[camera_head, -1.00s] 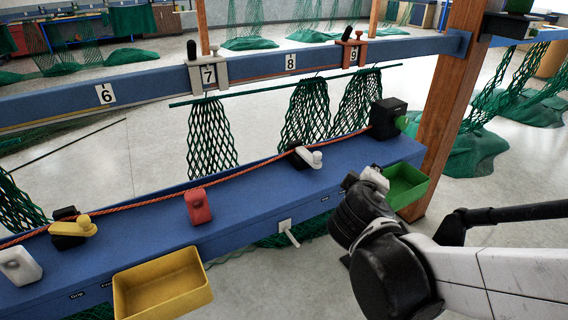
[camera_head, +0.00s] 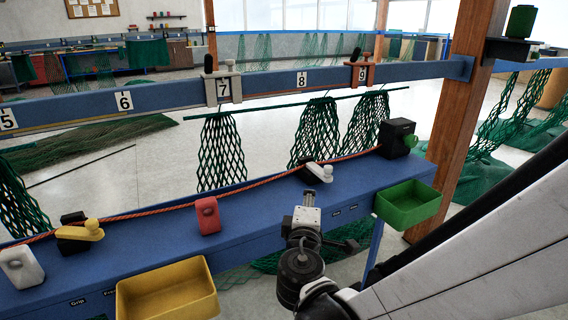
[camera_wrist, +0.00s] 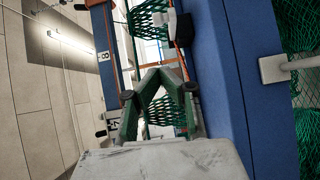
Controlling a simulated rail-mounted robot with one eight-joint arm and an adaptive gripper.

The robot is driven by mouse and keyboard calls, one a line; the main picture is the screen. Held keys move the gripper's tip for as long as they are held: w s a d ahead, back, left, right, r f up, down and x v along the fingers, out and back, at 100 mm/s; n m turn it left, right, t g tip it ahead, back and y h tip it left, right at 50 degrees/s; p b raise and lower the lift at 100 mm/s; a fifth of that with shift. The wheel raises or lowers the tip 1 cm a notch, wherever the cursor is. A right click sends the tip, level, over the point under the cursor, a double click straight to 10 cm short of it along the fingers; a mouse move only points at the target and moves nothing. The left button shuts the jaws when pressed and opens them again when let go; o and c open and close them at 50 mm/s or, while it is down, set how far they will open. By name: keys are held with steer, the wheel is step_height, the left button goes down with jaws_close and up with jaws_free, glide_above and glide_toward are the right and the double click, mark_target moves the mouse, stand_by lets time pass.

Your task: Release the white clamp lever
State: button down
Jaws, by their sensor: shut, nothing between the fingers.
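A white lever on a black clamp block (camera_head: 318,172) sits on the blue bench top, by the orange rope. In the wrist view this white lever (camera_wrist: 172,22) shows near the top, beyond my fingers. My gripper (camera_head: 309,194) is shut and empty, in front of the bench's front edge and just below the lever in the picture. In the wrist view my gripper's fingers (camera_wrist: 160,72) meet in a point. They look apart from the lever. A white handle (camera_wrist: 285,66) sticks out from the blue bench face at the right of the wrist view.
A green tray (camera_head: 408,204) is right of my gripper, a yellow tray (camera_head: 168,292) to the left. A red block (camera_head: 207,215), a yellow lever (camera_head: 80,232) and a white block (camera_head: 21,267) stand along the bench. A wooden post (camera_head: 450,120) rises at right; nets (camera_head: 318,130) hang behind.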

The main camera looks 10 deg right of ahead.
steer(key=shift+w, duration=0.15)
steer(key=b+x, duration=0.1)
steer(key=x, duration=0.8)
steer(key=shift+d+f+b, duration=0.1)
steer(key=shift+b, duration=0.3)
steer(key=w+d, duration=0.2)
steer(key=shift+d+b, duration=0.3)
steer(key=shift+b, duration=0.05)
steer(key=shift+w+d, duration=0.3)
steer(key=shift+d, duration=0.2)
steer(key=shift+d, duration=0.1)
